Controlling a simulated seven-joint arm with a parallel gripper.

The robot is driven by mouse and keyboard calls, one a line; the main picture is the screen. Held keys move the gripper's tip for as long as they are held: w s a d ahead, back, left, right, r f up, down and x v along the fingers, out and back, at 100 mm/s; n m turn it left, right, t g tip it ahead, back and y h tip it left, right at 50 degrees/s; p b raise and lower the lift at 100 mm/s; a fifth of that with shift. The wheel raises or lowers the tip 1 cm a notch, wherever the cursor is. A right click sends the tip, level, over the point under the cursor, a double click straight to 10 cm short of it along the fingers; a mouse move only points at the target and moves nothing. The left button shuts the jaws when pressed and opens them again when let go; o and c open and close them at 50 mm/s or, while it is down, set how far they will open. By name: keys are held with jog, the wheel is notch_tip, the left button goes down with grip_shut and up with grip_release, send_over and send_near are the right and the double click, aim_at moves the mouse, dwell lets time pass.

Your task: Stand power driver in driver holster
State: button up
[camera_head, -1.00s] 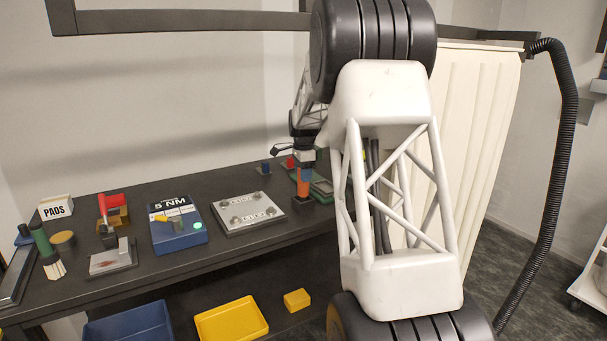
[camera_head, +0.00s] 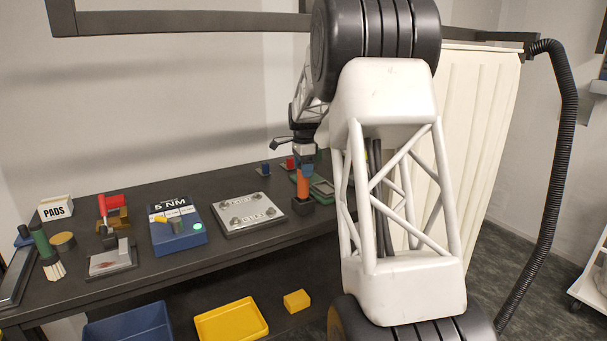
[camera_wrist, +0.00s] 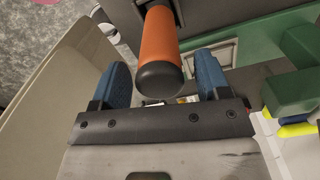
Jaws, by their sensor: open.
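The power driver (camera_head: 303,187), an orange cylinder with a black end cap, stands upright in the dark block-shaped driver holster (camera_head: 301,206) near the back right of the bench. In the wrist view the driver (camera_wrist: 158,38) appears with its cap towards the camera and its far end at a dark opening. My gripper (camera_head: 307,158) is open, just above the driver. In the wrist view its two blue fingers (camera_wrist: 162,76) are spread on either side of the cap and apart from it. The driver's lower end is hidden in the holster.
A grey plate with several bolts (camera_head: 248,213) lies left of the holster. A green tray (camera_head: 322,187) lies behind it, with small red and blue blocks (camera_head: 288,163) nearby. A blue 5 NM box (camera_head: 178,230) stands farther left. My arm hides the bench's right end.

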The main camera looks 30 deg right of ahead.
notch_tip(320, 180, up, 10)
jog(key=shift+f, duration=0.2)
dwell(0.9)
jog(key=shift+s+a+r, duration=0.15)
jog(key=shift+s+a, duration=0.15)
jog(key=shift+a, duration=0.05)
jog(key=s+a+r+n+t, duration=0.1)
jog(key=s+a+r+n, duration=0.2)
jog(key=s+a+n, duration=1.35)
jog(key=s+a+f+n, duration=0.1)
jog(key=s+a+f, duration=0.3)
jog(key=s, duration=0.8)
jog(key=s+a+f+n+t, duration=0.1)
jog(key=s+a+f, duration=0.2)
jog(key=s+a, duration=0.4)
jog(key=s+a+f+n, duration=0.1)
jog(key=s+a+f, duration=0.3)
jog(key=s, duration=1.3)
jog(key=shift+s+a+f+t, duration=0.2)
jog(key=shift+a+f+t, duration=0.1)
jog(key=shift+a, duration=0.45)
jog(key=shift+n, duration=0.25)
